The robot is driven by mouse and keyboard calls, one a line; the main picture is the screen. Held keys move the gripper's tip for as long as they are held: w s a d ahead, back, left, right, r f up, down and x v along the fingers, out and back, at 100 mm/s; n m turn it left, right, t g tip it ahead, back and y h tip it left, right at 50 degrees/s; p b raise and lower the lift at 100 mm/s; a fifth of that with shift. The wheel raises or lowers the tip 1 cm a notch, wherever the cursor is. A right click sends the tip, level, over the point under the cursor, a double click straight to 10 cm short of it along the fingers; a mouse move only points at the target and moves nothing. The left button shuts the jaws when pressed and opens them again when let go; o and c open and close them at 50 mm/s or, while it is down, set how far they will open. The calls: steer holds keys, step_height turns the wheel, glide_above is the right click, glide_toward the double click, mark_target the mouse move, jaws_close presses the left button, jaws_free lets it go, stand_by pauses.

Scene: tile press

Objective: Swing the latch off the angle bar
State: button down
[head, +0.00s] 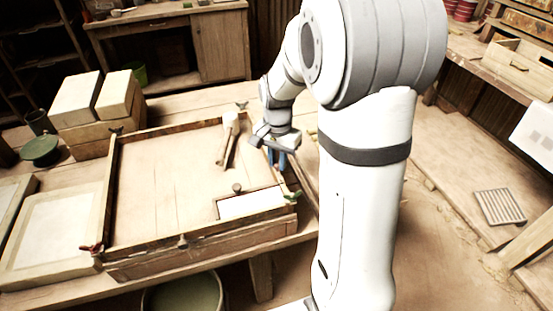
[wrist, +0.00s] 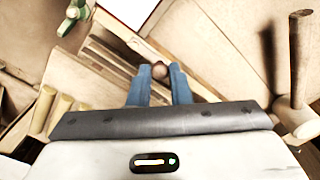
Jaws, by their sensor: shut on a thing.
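My gripper (head: 279,160) is low over the right side of the wooden press frame. In the wrist view its two blue fingers (wrist: 160,85) are shut on a round brown knob (wrist: 160,70), seemingly the latch's. The latch's arm cannot be told clearly from the wood strips around it, and the fingers hide part of it. The angle bar appears to be the wooden edging (head: 233,195) around the white tile (head: 252,204) in the frame's near right corner. The white tile also shows at the top of the wrist view (wrist: 131,8).
A mallet (head: 228,155) lies in the frame, left of my gripper; it is at the right in the wrist view (wrist: 295,65). A small dark peg (head: 237,188) stands beside the tile. Wing nuts (head: 292,196) stick up at the frame's corners. The frame's middle (head: 165,190) is clear.

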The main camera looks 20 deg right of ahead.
steer(key=c, duration=1.3)
jaws_free()
steer(key=shift+c, duration=0.2)
steer(key=shift+r, duration=0.15)
step_height(320, 180, up, 8)
steer(key=shift+f, duration=0.2)
steer(key=shift+s, duration=0.1)
steer(key=s+a+r+n+t, duration=0.1)
steer(key=s+n, duration=0.3)
steer(key=s, duration=0.4)
steer(key=s+a+r+n+t+p, duration=0.1)
steer(key=s+a+n, duration=0.2)
steer(key=s, duration=0.6)
steer(key=shift+s+n+t, duration=0.3)
steer(key=shift+n, duration=0.8)
